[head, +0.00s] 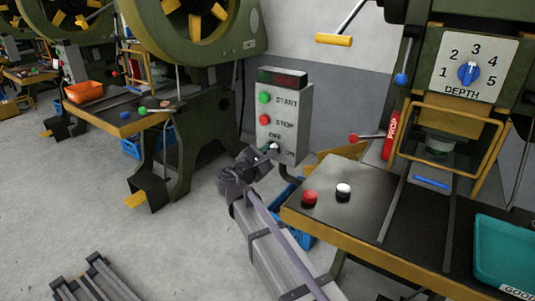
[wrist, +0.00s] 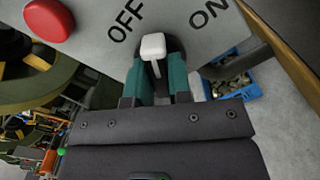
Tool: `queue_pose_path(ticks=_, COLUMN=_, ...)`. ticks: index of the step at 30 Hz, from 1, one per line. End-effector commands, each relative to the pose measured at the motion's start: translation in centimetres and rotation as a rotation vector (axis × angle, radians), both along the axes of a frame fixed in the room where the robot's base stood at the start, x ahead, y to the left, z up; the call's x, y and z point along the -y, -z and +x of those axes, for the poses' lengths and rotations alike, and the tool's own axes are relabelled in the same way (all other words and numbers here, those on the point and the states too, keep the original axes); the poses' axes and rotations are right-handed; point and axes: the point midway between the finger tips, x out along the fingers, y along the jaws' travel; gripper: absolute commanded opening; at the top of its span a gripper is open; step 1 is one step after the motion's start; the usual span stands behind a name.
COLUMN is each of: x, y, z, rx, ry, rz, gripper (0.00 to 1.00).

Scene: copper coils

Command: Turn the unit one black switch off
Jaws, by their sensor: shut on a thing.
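The grey control box (head: 284,118) stands on a post between two green presses. Its lower face has a switch with a white-tipped lever (head: 273,146) and the labels OFF and ON. In the wrist view the white tip of the lever (wrist: 153,46) stands up between the teal fingers, in front of a dark round base. The OFF label is to its left and ON to its right. I cannot tell surely which position the lever is in. My gripper (wrist: 164,78) is shut on the switch lever. My gripper (head: 263,156) also shows at the box in the head view.
A green START button (head: 264,98) and a red STOP button (head: 265,120) sit above the switch. A blue bin (wrist: 233,82) lies below the box.

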Motion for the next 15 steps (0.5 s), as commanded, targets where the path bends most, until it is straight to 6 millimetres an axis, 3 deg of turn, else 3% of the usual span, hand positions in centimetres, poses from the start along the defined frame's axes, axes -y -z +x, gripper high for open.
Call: queue_pose_path(ticks=15, x=0.02, y=-0.02, z=0.00, rx=-0.236, ry=0.001, rz=-0.385, gripper=0.00)
